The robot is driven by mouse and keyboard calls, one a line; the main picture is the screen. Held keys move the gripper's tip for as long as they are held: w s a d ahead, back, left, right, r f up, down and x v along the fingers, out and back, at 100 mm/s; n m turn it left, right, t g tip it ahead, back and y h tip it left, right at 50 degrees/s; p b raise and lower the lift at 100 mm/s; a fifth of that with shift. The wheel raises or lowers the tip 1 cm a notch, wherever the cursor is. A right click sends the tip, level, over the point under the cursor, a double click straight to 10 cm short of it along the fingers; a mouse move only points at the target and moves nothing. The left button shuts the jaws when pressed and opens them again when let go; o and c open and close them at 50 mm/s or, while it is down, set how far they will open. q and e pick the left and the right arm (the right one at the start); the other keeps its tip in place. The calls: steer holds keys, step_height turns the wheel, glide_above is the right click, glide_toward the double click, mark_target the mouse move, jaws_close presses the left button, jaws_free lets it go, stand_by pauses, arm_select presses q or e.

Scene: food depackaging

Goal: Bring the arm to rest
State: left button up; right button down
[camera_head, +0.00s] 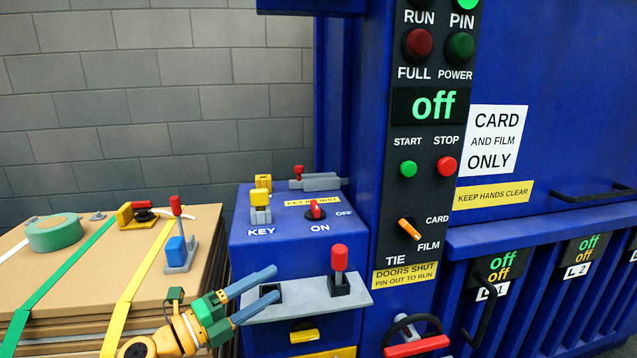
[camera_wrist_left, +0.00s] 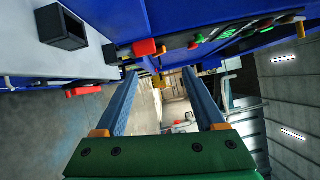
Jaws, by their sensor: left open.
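My left gripper (camera_head: 268,283) reaches in from the lower left in the head view. Its two blue fingers are apart with nothing between them. They are over or beside the left end of a grey shelf (camera_head: 318,304) that carries a square black socket and a red-knobbed lever (camera_head: 339,262); I cannot tell whether they touch it. In the left wrist view the two fingers (camera_wrist_left: 161,75) are spread and empty, with the floor beyond. The shelf's square socket (camera_wrist_left: 62,26) shows there at the upper left. My right gripper is not in view.
A blue key box (camera_head: 265,262) stands behind the shelf, next to the blue machine's control panel (camera_head: 424,170), which reads off. At left, a cardboard stack (camera_head: 90,268) carries green tape (camera_head: 54,232), a yellow tool and a red-knobbed clamp (camera_head: 179,245). A red handle (camera_head: 416,346) is at lower right.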

arm_select(q)
steer(key=w+a+r+n+t+y, duration=0.35)
steer(key=a+n+t+y, duration=0.2)
steer(key=n, duration=0.25)
steer(key=w+a+r+n+t+y, duration=0.2)
steer(key=a+r+n+t+y, duration=0.25)
steer(key=a+n, duration=0.35)
steer(key=w+a+f+n+g+y, duration=0.2)
steer(key=a+f+n+g+y, duration=0.15)
steer(key=f+n+y, duration=0.5)
steer(key=s+d+f+n+g+h, duration=0.1)
steer(key=s+f+g, duration=0.15)
steer(key=f, duration=0.85)
steer(key=s+f+n+g+h, duration=0.1)
steer(key=s+f+g+h, duration=0.15)
steer(key=f, duration=0.75)
steer(key=s+d+f+g, duration=0.3)
steer(key=s+f+g, duration=0.4)
steer(key=s+f, duration=1.4)
steer(key=s+d+f+g, duration=0.1)
steer(key=s+f+g, duration=0.1)
steer(key=s, duration=0.6)
steer(key=s+d+f+g, duration=0.1)
steer(key=s+f, duration=0.3)
steer(key=s, duration=0.5)
steer(key=s+d+f+g, duration=0.2)
steer(key=s+f, duration=0.1)
steer(key=s, duration=0.6)
steer(key=shift+f+g, duration=0.3)
steer(key=shift+g, duration=0.05)
